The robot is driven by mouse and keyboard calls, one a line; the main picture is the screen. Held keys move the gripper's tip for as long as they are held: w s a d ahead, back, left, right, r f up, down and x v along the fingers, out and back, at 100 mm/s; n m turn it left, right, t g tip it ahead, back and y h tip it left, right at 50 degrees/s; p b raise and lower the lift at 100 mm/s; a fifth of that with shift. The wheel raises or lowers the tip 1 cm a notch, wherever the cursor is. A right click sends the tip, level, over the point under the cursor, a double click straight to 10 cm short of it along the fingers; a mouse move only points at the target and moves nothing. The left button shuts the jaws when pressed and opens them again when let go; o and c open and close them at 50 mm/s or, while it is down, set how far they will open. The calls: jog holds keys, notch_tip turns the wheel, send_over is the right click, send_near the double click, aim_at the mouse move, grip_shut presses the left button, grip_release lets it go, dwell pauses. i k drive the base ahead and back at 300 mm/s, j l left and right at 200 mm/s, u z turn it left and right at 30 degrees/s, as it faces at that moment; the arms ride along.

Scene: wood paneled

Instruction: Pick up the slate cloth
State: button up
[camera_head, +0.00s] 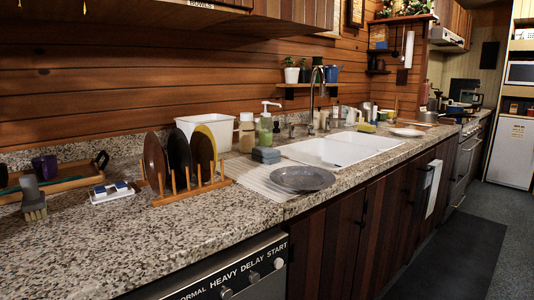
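A small folded slate-grey cloth (265,155) lies on the counter by the left end of the white sink, at the back edge of the ribbed drying mat (262,180). It looks like a stack of soft layers with rounded edges. A green soap bottle (266,130) with a white pump stands right behind it, and a cream bottle (246,132) stands behind it to the left. My gripper is not in this view, so its state does not show.
A grey plate (302,178) lies on the mat in front of the cloth. A wooden rack (190,191) holding upright plates stands to the left, before a white tub (205,121). The white sink (340,150) lies to the right. The front left counter (150,240) is clear.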

aim_at(268, 156)
jog(key=i+l+u, duration=0.1)
jog(key=l, duration=0.25)
jog(key=i+l+u, duration=0.1)
jog(key=i+l, duration=0.15)
jog(key=i+l+u, duration=0.1)
jog(key=l, duration=0.4)
jog(key=i+l, duration=0.2)
jog(key=l, duration=0.2)
jog(key=i+l+u, duration=0.15)
jog(key=l, duration=0.25)
jog(key=i+l+u, duration=0.1)
jog(key=l, duration=0.3)
